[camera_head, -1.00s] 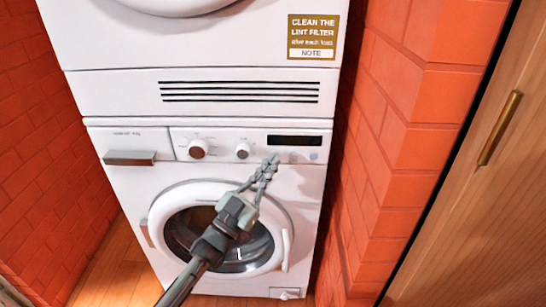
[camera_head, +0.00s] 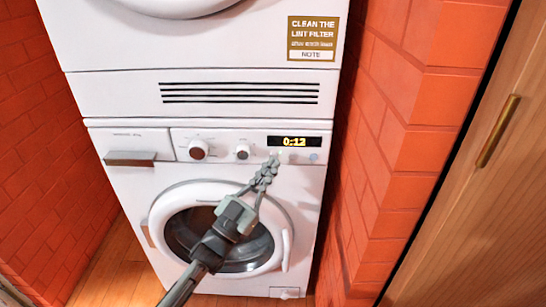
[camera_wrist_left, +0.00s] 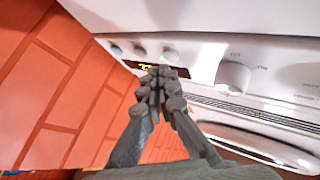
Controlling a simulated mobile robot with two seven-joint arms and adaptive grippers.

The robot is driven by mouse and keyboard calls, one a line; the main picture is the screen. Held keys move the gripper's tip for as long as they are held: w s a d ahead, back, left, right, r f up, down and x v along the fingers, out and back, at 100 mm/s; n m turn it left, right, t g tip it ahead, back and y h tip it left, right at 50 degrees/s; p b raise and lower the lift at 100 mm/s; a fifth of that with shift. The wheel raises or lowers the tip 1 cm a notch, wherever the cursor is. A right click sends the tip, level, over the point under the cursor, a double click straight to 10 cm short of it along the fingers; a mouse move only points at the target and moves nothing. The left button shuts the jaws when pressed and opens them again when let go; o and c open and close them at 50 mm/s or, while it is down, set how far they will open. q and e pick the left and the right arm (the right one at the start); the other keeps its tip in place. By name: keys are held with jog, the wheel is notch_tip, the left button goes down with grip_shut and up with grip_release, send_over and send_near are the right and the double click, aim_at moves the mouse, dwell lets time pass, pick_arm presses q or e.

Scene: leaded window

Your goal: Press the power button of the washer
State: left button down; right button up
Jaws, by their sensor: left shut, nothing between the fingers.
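The washer (camera_head: 115,185) is the lower white machine, with a round door and a control panel. Its display (camera_head: 293,141) is lit and reads what looks like 0:12 in yellow. A row of small buttons lies under the display, with a bluish one (camera_head: 314,156) at the right end. My left gripper (camera_head: 272,160) is shut and empty, its tips at the panel just below the display's left end. The tips hide part of the button row, and I cannot tell if they touch it. In the left wrist view the shut fingers (camera_wrist_left: 158,75) reach toward the panel.
Two knobs (camera_head: 198,149) sit left of the display, beside a drawer handle (camera_head: 130,158). A white machine with a lint-filter label (camera_head: 313,37) stands above. Brick walls (camera_head: 415,110) close in on both sides, and a wooden door (camera_head: 470,220) is at the right.

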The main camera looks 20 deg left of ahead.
pick_arm(q)
jog(key=s+d+p, duration=0.1)
jog(key=s+p, duration=0.1)
jog(key=s, duration=0.3)
jog(key=shift+s+d, duration=0.35)
jog(key=shift+s, duration=0.05)
